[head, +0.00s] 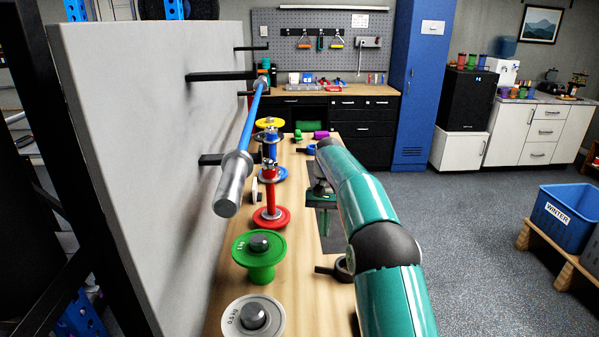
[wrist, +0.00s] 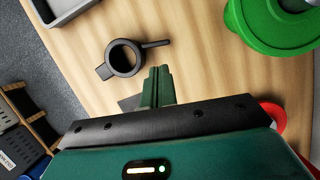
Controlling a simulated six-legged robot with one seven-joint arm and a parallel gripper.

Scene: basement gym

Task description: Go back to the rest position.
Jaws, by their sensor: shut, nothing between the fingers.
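My teal arm reaches forward over the right side of the wooden bench (head: 221,311) in the head view. My gripper (head: 325,224) points down above the bench, partly covered by the arm in that view. In the wrist view my gripper (wrist: 158,84) has its green fingers together, with nothing between them. A black ring with a handle (wrist: 123,58) lies on the bench beside the fingertips, apart from them. It also shows in the head view (head: 342,270), partly hidden by my arm.
A green weight (head: 259,249), a red weight (head: 271,216) and a grey weight (head: 253,318) stand left of my arm. A blue barbell (head: 246,133) sticks out along the left wall panel. A blue crate (head: 568,214) stands right. The floor between is clear.

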